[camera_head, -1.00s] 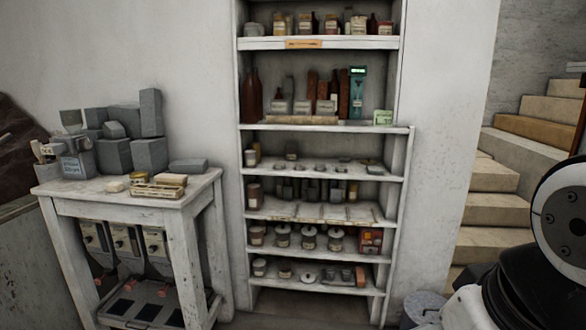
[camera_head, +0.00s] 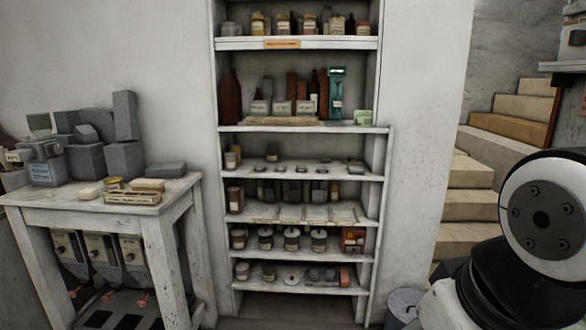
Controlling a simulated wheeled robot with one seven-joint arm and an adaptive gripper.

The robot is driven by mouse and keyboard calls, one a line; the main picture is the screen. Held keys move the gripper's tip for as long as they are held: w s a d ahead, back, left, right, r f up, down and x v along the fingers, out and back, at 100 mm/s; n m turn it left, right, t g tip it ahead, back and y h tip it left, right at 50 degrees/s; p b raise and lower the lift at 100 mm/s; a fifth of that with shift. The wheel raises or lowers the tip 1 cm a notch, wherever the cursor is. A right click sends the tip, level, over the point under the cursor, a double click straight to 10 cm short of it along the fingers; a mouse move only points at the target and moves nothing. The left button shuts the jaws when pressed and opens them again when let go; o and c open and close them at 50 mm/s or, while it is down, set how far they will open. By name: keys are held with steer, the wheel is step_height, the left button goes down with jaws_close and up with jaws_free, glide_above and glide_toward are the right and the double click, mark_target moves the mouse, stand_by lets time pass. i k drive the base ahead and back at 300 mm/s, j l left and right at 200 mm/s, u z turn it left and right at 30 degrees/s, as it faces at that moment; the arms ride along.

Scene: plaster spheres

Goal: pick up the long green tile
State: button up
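A tall, narrow green piece (camera_head: 336,95) stands upright on the second shelf from the top of the white shelf unit (camera_head: 383,220); it is the only long green thing I see, and it looks like the long green tile. It stands at the right end of a row of brown bottles and reddish-brown upright pieces. A small pale green block or card (camera_head: 362,117) sits just right of it, at the shelf's front edge. My gripper is out of view; only part of my arm shows at the lower right, well apart from the shelf.
A worn white table (camera_head: 85,205) at left holds grey blocks (camera_head: 124,160) and small boxes. Lower shelves carry jars and small items. A bin (camera_head: 403,304) stands on the floor right of the unit. Stone stairs (camera_head: 470,205) rise at right.

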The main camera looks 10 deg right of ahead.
mark_target(358, 170)
steer(key=i+j+z, duration=0.1)
steer(key=i+j, duration=0.15)
steer(key=i, duration=0.3)
steer(key=i+j+z, duration=0.1)
steer(key=i+j, duration=0.15)
steer(key=i, duration=0.25)
steer(key=i+j+z, duration=0.1)
steer(key=i+j, duration=0.2)
steer(key=i, duration=0.25)
steer(key=i+j+z, duration=0.1)
steer(key=i+j, duration=0.15)
steer(key=i, duration=0.35)
steer(key=i+j+z, duration=0.1)
steer(key=i+j, duration=0.25)
steer(key=i, duration=0.2)
steer(key=i+j+z, duration=0.1)
steer(key=i+j, duration=0.25)
steer(key=i, duration=0.2)
